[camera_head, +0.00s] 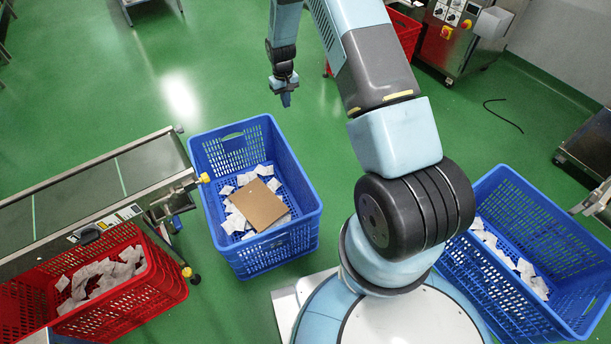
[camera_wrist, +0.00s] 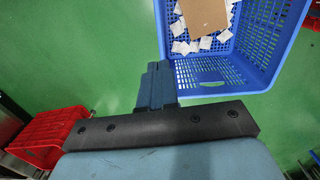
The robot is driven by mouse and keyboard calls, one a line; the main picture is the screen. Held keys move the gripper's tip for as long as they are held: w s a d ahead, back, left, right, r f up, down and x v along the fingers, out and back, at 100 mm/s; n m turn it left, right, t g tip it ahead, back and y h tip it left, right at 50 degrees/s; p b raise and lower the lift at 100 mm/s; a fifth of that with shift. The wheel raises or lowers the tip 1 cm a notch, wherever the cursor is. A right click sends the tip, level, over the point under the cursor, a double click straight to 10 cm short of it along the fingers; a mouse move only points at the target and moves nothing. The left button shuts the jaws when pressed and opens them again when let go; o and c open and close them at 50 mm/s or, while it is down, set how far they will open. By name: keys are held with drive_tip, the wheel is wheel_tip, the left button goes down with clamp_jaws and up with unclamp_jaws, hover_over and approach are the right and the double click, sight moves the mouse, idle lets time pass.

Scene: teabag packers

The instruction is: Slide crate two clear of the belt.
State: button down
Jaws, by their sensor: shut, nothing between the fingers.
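A blue slatted crate (camera_head: 204,152) stands on the floor by the end of the belt (camera_head: 80,188). White teabags and a flat brown cardboard piece (camera_head: 258,205) lie in it. Another blue crate (camera_head: 494,180) with teabags stands at the right, partly hidden by my arm. I see no number on either, so I cannot tell which is crate two. My gripper (camera_head: 285,99) is shut and empty, pointing down beyond the far rim of the middle crate. In the wrist view, the shut fingers (camera_wrist: 157,86) appear beside a corner of the blue crate (camera_wrist: 208,72); contact is unclear.
A red crate (camera_head: 172,290) with teabags sits at the near side of the belt. Another red crate (camera_head: 407,34) stands at the back, beside a steel machine (camera_head: 462,35). A cable (camera_head: 503,114) lies on the floor. Green floor is clear beyond the middle crate.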

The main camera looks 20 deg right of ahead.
wheel_tip(320, 180, down, 12)
drive_tip(key=s+f, duration=0.1)
drive_tip(key=g, duration=0.2)
approach(307, 180)
drive_tip(key=shift+n, duration=0.3)
drive_tip(key=x, duration=0.6)
drive_tip(key=shift+s+a+r, duration=0.1)
drive_tip(key=shift+s+a, duration=0.05)
drive_tip(key=shift+s, duration=0.1)
drive_tip(key=shift+f, duration=0.75)
drive_tip(key=shift+s+t, duration=0.1)
drive_tip(key=shift+t, duration=0.2)
